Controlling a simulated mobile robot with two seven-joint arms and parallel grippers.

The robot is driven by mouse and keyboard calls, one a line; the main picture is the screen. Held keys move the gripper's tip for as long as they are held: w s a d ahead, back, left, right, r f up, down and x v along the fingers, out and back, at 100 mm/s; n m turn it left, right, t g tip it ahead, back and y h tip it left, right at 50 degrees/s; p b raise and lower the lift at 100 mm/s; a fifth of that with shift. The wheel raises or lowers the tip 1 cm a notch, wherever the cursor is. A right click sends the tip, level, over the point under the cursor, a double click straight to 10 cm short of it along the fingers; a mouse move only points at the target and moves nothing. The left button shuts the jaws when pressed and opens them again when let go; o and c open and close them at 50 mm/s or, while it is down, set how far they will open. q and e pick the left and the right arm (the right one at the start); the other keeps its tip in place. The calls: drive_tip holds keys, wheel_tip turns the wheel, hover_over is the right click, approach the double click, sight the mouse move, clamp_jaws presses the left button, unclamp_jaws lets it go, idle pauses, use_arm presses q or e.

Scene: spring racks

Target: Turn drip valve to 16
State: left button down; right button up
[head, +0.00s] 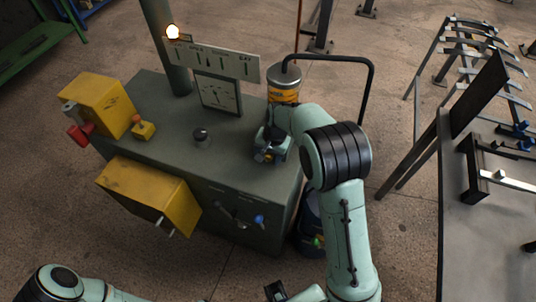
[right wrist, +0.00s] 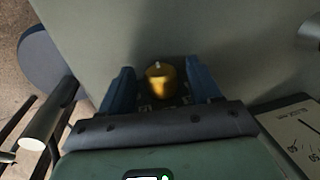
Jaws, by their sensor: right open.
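A gold-coloured knob (right wrist: 159,82), which looks like the drip valve, stands on the green cabinet top in the right wrist view. It has a small pale mark on top. My right gripper (right wrist: 158,74) is open, with one blue finger on each side of the knob; I cannot tell whether they touch it. In the head view my right gripper (head: 268,156) is over the cabinet's right end and hides the knob. Part of what looks like my left gripper (head: 275,291) shows at the bottom edge; its jaws are unclear.
An amber cylinder (head: 284,84) and a bent black pipe (head: 371,85) stand behind my right wrist. A rack table (head: 480,240) is at right.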

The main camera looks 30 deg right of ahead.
use_arm(q)
drive_tip(key=shift+w+r+p, duration=0.3)
drive_tip(key=shift+r+p, duration=0.15)
drive_tip(key=shift+r, duration=0.1)
drive_tip(key=shift+w+r+p, duration=0.3)
drive_tip(key=shift+r+p, duration=0.1)
drive_tip(key=shift+r, duration=0.1)
use_arm(e)
wheel_tip(320, 180, up, 13)
drive_tip(key=s+d, duration=0.1)
drive_tip(key=shift+s+d, duration=0.25)
drive_tip(key=shift+s, duration=0.1)
drive_tip(key=shift+r, duration=0.1)
